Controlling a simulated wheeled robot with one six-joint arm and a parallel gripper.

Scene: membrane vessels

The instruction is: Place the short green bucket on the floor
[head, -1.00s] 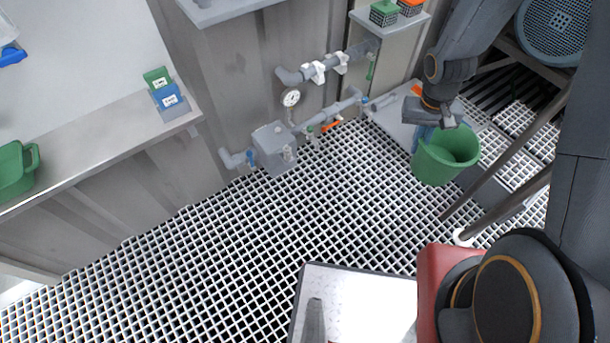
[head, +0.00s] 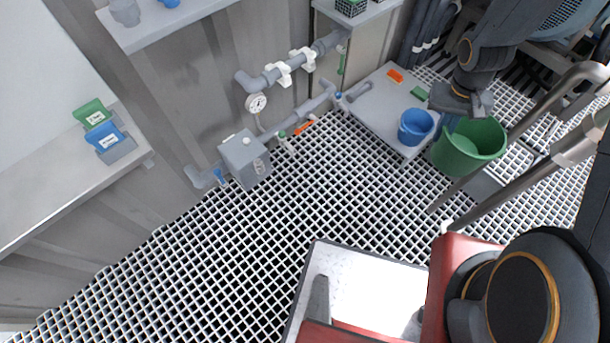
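A green bucket (head: 468,152) hangs at the right of the head view, tilted a little, with its open top towards me. My gripper (head: 453,122) reaches down to its upper left rim and appears shut on it, with a bluish fingertip at the rim. The fingers are small and partly hidden. The bucket appears to be held above the floor (head: 330,190), a white grating. How high it hangs is hard to tell.
A low grey platform (head: 385,108) stands behind the bucket, with a blue bucket (head: 416,126) on it. Grey railing bars (head: 500,195) pass at the right. Pipes and a grey box (head: 244,158) line the wall. The middle grating is clear.

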